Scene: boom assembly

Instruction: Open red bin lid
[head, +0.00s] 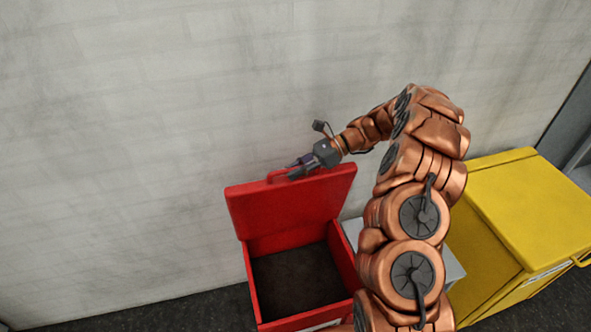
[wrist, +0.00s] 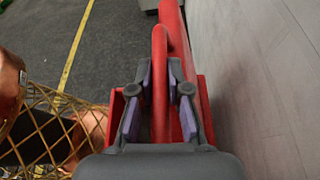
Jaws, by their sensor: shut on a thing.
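The red bin (head: 252,287) stands against the wall with its lid (head: 290,207) raised upright, so the dark inside shows. A red handle (head: 282,175) sits at the lid's top edge. My gripper (head: 293,170) is at this handle, reaching in from the right. In the wrist view the handle bar (wrist: 160,85) runs between the two fingers of my gripper (wrist: 160,105), and the gripper is shut on it. The lid (wrist: 204,100) shows edge-on beside the handle, close to the wall.
A yellow bin (head: 520,205) with a closed lid stands to the right, behind my arm. A grey box (head: 452,268) shows partly between the bins. The pale wall (head: 130,130) is right behind the raised lid.

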